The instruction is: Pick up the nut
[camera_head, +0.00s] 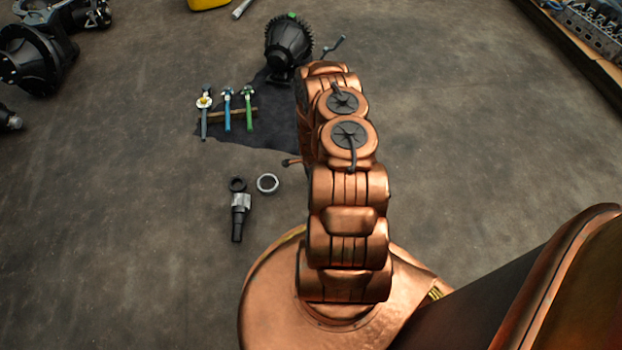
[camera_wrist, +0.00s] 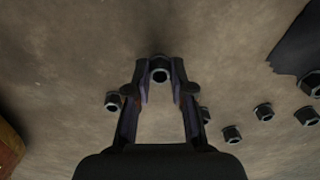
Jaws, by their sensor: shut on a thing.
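In the wrist view, a dark hex nut (camera_wrist: 159,75) with a pale hole sits between the fingertips of my gripper (camera_wrist: 160,68). The fingers are closed in on it from both sides. Whether the nut touches the floor or hangs above it, I cannot tell. In the head view, my arm hides both the gripper and this nut.
Several similar nuts lie on the floor, one left of the gripper (camera_wrist: 113,101) and others to the right (camera_wrist: 263,112). A dark cloth (camera_head: 270,125) bears tools and a black gear part (camera_head: 288,45). A ring (camera_head: 267,183) and shaft (camera_head: 239,215) lie nearer.

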